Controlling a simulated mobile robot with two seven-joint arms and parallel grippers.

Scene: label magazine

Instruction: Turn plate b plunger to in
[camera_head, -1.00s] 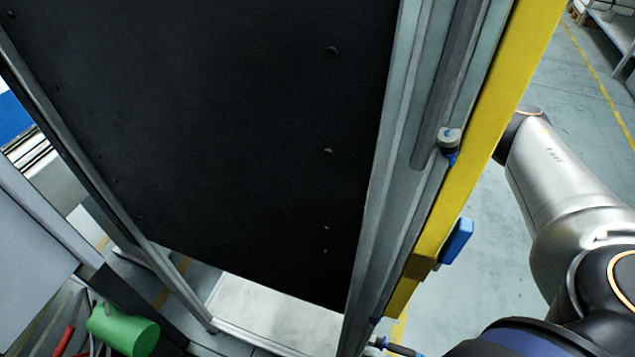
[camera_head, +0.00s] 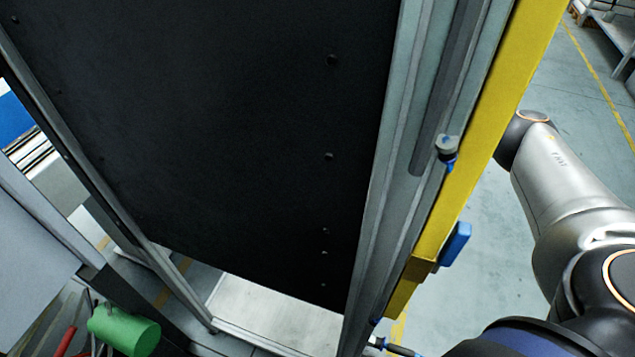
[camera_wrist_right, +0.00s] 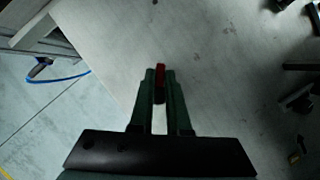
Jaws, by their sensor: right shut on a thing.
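In the right wrist view, my right gripper (camera_wrist_right: 160,82) is shut on a small red part (camera_wrist_right: 160,76), which sits between the tips of its two dark green fingers. The red part may be the plate b plunger; I see no label on it. A broad grey surface (camera_wrist_right: 220,50) lies beyond it, and I cannot tell how the red part meets it. In the head view my right arm shows at the right, and its gripper is hidden behind the yellow post. My left gripper is not in view.
A tall black panel (camera_head: 220,130) in a grey metal frame (camera_head: 392,170) fills the head view's middle. A yellow post (camera_head: 480,150) with a blue block (camera_head: 456,244) stands between frame and right arm. A green cylinder (camera_head: 130,332) is at lower left. Floor is open at right.

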